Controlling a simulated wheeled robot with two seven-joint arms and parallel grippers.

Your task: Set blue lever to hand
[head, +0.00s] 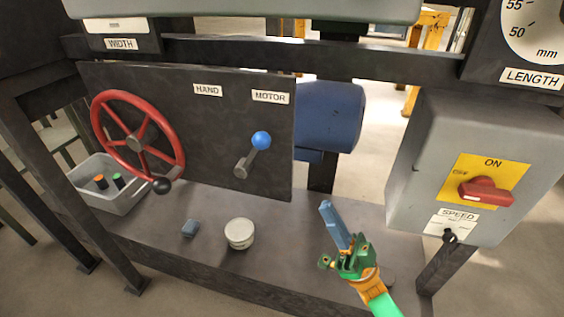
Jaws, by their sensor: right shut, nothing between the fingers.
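The blue lever (261,141) has a blue ball knob on a short grey arm, mounted on the dark upright panel. Its arm tilts up and to the right from its pivot, with the knob below the MOTOR label (270,97). The HAND label (208,90) is to the left of that, above and left of the knob. My right gripper (326,206) is at the lower right, below and to the right of the lever and apart from it. Its blue-grey fingers are together and empty, pointing up. My left gripper is out of view.
A red handwheel (138,137) with a black knob is left of the lever. A grey switch box (425,150) with a red handle stands at right.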

